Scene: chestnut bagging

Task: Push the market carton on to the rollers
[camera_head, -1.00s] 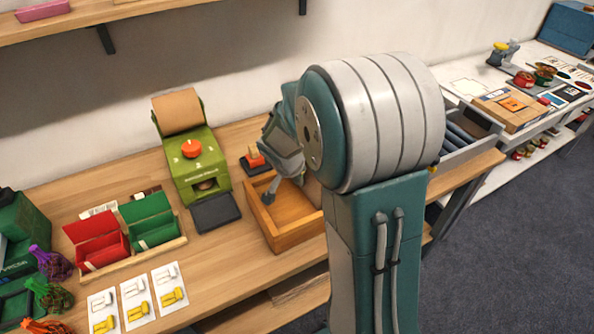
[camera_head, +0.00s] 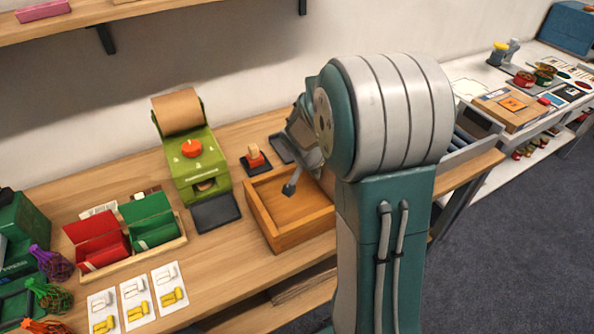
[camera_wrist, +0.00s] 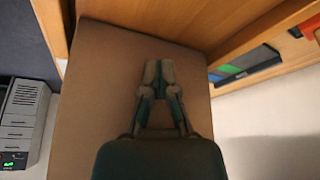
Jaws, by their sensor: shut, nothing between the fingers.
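A plain brown surface, which looks like the market carton (camera_wrist: 95,75), fills the middle of the wrist view. In the head view my arm hides most of it, and only a thin brown strip shows beside the gripper. My gripper (camera_head: 291,187) is above the back of the wooden tray in the head view. Its fingers (camera_wrist: 158,70) are together and empty in front of the brown surface in the wrist view; I cannot tell whether they touch it. The rollers (camera_head: 465,143) lie in a grey frame right of my arm, partly hidden.
The wooden tray (camera_head: 262,219) is on the bench, with a stamp (camera_head: 256,158) behind it. A green dispenser (camera_head: 198,168) and the red (camera_head: 97,238) and green (camera_head: 148,218) boxes stand left. A side table beyond the rollers holds a wooden board (camera_head: 512,108) and small goods.

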